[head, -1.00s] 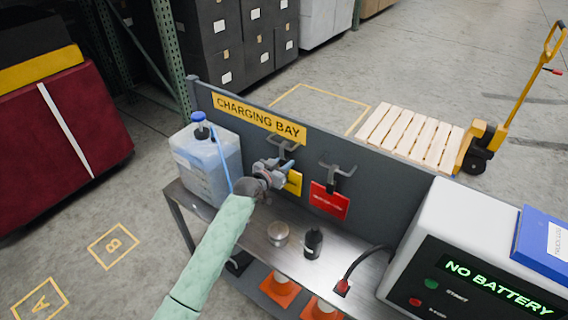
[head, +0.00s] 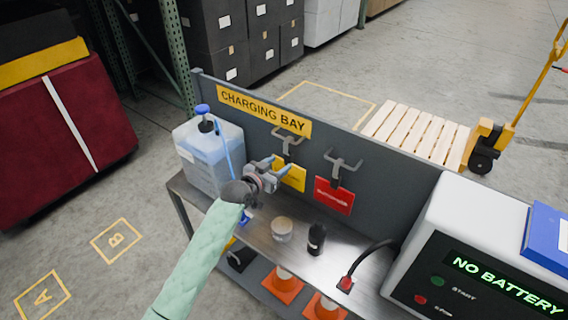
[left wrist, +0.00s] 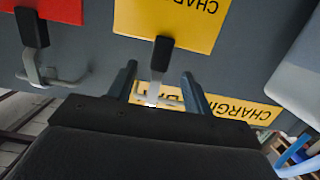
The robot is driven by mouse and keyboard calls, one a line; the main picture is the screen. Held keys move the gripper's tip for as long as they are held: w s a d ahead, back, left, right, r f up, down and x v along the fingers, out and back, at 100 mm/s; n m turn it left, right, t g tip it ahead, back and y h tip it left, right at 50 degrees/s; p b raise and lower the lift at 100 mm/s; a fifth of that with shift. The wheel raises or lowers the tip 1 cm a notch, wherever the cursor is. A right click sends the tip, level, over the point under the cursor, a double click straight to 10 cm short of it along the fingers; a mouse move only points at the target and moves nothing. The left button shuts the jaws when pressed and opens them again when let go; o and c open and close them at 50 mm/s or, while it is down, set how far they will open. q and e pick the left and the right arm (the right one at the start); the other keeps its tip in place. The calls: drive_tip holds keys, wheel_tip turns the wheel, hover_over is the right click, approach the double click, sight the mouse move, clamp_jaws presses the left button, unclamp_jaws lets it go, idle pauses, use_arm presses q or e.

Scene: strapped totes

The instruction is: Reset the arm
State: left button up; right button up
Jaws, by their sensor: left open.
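My left arm reaches in from the bottom left of the head view. Its gripper (head: 282,168) is open and empty in front of the charging bay's back panel (head: 385,185), beside a yellow tag (head: 291,176). In the left wrist view, the two fingers (left wrist: 158,88) stand apart, with a grey hook (left wrist: 157,75) showing between them and the yellow tag (left wrist: 170,20) hanging from it. I cannot tell whether the fingers touch the hook. My right gripper is not in view.
A clear jug (head: 208,158) with a blue cap stands left of the gripper. A red tag (head: 333,195) hangs to the right. A small round tin (head: 282,229) and a black bottle (head: 317,239) stand on the bench. A charger (head: 470,270) reading "NO BATTERY" is at the right.

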use_arm(q)
drive_tip(key=s+a+f+n+g+y, duration=0.1)
drive_tip(key=s+a+f+g+y, duration=0.35)
drive_tip(key=s, duration=0.75)
drive_tip(key=s+a+f+n+g+y, duration=0.1)
drive_tip(key=s+a+f, duration=0.5)
drive_tip(key=s, duration=0.6)
drive_tip(key=s+a+f+n+g+y, duration=0.15)
drive_tip(key=s+a, duration=0.35)
drive_tip(key=s, duration=0.5)
drive_tip(key=s+a+f+n+g+y, duration=0.1)
drive_tip(key=s+a+n+g+y, duration=0.2)
drive_tip(key=s, duration=0.7)
drive_tip(key=s+d+f+g, duration=0.1)
drive_tip(key=d+f, duration=0.1)
drive_tip(key=f, duration=1.4)
drive_tip(key=s+d+f+m+h, duration=0.1)
drive_tip(key=s+f, duration=0.1)
drive_tip(key=f, duration=1.3)
drive_tip(key=shift+s+d+f+g, duration=0.25)
drive_tip(key=shift+d+f+g, duration=0.1)
drive_tip(key=shift+g, duration=0.05)
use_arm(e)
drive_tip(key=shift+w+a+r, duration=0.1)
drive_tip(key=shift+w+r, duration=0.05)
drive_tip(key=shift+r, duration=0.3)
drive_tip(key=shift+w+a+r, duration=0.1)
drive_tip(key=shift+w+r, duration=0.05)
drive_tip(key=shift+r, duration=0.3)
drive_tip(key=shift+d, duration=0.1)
